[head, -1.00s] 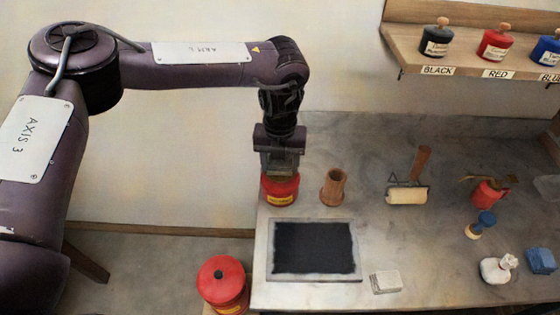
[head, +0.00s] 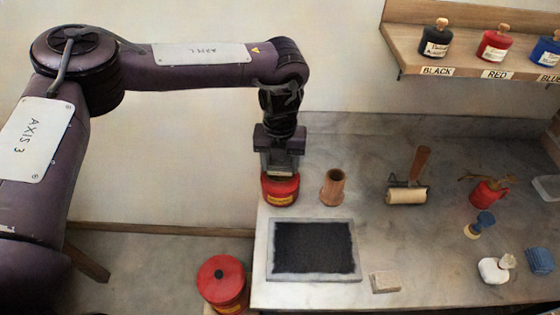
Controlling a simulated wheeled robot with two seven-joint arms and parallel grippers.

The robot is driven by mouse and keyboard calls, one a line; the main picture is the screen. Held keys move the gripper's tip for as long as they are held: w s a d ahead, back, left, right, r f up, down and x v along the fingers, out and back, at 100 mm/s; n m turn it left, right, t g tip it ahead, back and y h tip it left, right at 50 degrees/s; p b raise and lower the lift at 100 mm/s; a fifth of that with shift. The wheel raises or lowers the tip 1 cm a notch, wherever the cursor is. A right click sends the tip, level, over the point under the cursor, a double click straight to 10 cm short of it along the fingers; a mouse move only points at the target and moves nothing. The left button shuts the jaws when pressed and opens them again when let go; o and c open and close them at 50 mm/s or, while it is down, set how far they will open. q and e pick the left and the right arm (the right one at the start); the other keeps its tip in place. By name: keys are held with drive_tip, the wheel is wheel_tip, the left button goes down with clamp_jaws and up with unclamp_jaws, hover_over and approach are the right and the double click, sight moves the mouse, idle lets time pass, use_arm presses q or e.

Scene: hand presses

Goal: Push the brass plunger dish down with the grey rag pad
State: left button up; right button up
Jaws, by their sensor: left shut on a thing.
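My left gripper (head: 281,172) points straight down over a red can (head: 280,190) with a yellow label at the bench's left back edge. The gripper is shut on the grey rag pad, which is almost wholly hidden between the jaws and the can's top. The brass plunger dish on top of the can is hidden under the jaws, so I cannot tell how far down it stands. The jaws are right at the can's top. My right gripper is not in view.
A wooden cup (head: 333,188) stands close right of the can. A black slab in a grey frame (head: 357,276) lies in front. A roller (head: 407,196) and a red oiler (head: 488,192) are farther right. A larger red can (head: 222,283) stands lower, left of the bench.

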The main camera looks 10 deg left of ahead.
use_arm(q)
drive_tip(key=shift+r+p, duration=2.5)
drive_tip(key=shift+r, duration=0.9)
